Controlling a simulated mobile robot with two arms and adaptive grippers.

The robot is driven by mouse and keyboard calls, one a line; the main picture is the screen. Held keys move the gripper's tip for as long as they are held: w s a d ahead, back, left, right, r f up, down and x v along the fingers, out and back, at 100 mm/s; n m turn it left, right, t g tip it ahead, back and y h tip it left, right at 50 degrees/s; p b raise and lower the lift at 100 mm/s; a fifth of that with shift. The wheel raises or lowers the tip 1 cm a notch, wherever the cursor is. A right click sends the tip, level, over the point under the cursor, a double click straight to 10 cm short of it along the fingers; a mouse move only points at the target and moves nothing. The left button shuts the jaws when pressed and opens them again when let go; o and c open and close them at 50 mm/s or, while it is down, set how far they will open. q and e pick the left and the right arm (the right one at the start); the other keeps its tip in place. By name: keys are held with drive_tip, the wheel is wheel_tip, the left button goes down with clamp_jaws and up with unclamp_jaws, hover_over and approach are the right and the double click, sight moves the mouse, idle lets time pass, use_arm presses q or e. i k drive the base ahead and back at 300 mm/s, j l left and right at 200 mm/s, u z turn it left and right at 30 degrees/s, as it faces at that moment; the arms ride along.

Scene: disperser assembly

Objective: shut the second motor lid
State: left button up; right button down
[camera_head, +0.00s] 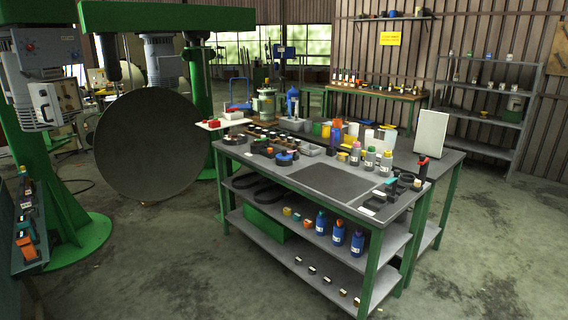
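Two green disperser machines stand at the left. The nearer one has a light grey motor housing (42,102) on its column, under a control box (45,46) with red knobs. The farther one carries a grey motor (163,60) under a green beam (165,17). Which part is the second motor lid, and whether a lid is open or shut, I cannot tell at this size. A large dark round disc (150,145) stands below the farther motor. Neither of my grippers is in view.
A grey workbench (330,180) with green legs holds bottles, tools and small parts at the centre. A shelf rack (487,105) and a back bench (378,90) stand behind it. A tool-covered surface (28,230) is at the left edge. The concrete floor at front right is clear.

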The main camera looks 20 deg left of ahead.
sight(47, 109)
drive_tip(key=i+j+u, duration=0.45)
drive_tip(key=i+u, duration=0.9)
drive_tip(key=i+l+u, duration=0.2)
drive_tip(key=i+u, duration=0.3)
drive_tip(key=i+l+u, duration=0.15)
drive_tip(key=i, duration=0.45)
drive_tip(key=i+l+u, duration=0.15)
drive_tip(key=i, duration=0.4)
drive_tip(key=i+l+u, duration=0.15)
drive_tip(key=i, duration=0.4)
